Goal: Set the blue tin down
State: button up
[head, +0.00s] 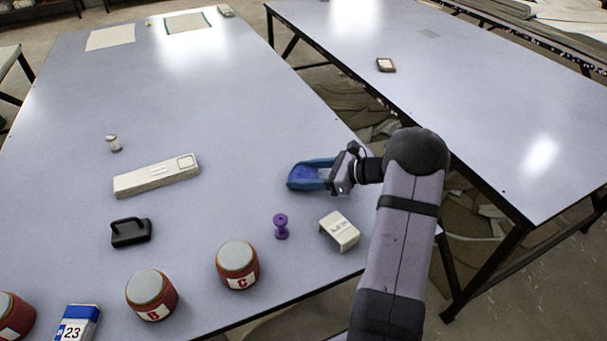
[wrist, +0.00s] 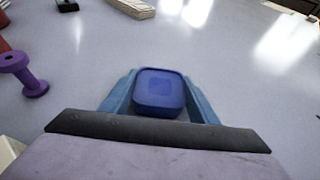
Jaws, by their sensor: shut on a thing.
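The blue tin (head: 303,174) is a small rounded-square box with a darker blue lid, near the right edge of the table. My gripper (head: 313,174) is shut on it, with one light-blue finger along each side. In the wrist view the tin (wrist: 158,92) lies between the two fingers (wrist: 159,100), its lid facing up. The tin looks level and is at or close above the tabletop; I cannot tell whether its underside touches, as the underside is hidden.
A purple spool (head: 281,227) and a cream block (head: 340,231) stand in front of the tin. The table (head: 230,110) is clear behind the tin.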

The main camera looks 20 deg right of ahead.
jog(key=shift+f, duration=0.1)
jog(key=o, duration=1.3)
jog(key=shift+r, duration=0.25)
jog(key=v, duration=1.2)
jog(key=shift+f, duration=0.15)
